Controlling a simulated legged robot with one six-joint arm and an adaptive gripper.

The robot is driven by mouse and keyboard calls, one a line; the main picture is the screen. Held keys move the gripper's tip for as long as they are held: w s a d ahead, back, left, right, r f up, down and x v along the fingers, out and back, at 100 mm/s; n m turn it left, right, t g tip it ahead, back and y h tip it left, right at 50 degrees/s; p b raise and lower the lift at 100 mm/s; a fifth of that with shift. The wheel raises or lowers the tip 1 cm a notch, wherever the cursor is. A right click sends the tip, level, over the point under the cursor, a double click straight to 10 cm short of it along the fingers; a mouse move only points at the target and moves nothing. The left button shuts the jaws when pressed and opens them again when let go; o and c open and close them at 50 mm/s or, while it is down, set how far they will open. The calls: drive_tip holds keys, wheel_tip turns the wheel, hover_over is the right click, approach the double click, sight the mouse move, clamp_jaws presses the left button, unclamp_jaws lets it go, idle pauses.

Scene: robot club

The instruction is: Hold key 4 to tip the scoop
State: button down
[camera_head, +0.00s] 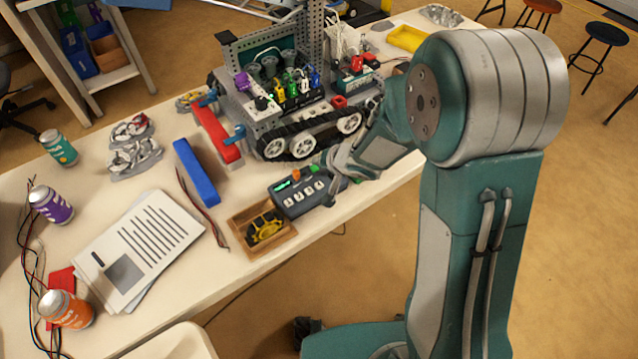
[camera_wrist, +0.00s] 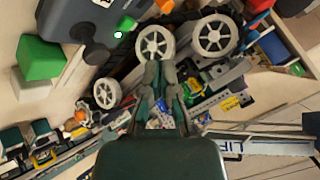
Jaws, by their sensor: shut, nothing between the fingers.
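The dark grey key box (camera_head: 292,209) lies near the table's front edge, with a row of several pale keys (camera_head: 303,193); their numbers are too small to read. A green light shows on the box, also seen in the wrist view (camera_wrist: 92,22). My gripper (camera_head: 337,166) is at the box's right end, its fingers partly hidden by my arm. In the wrist view its fingers (camera_wrist: 160,68) are together and empty, with the box to their upper left; I see no contact with a key.
The tracked robot (camera_head: 300,140) stands just behind the box. A wooden tray (camera_head: 283,244) holding a yellow piece lies left of the box. A blue block (camera_head: 196,171), papers (camera_head: 140,248) and cans (camera_head: 66,308) are further left. The table's front edge is close.

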sight(320, 186)
drive_tip(key=shift+f, duration=3.4)
drive_tip(key=shift+f, duration=0.1)
drive_tip(key=shift+d+f, duration=0.1)
drive_tip(key=shift+f, duration=0.15)
drive_tip(key=shift+f, duration=0.4)
idle(0.5)
idle(0.9)
drive_tip(key=shift+r, duration=0.8)
drive_tip(key=shift+r, duration=0.1)
drive_tip(key=shift+r, duration=2.45)
drive_tip(key=shift+r, duration=0.1)
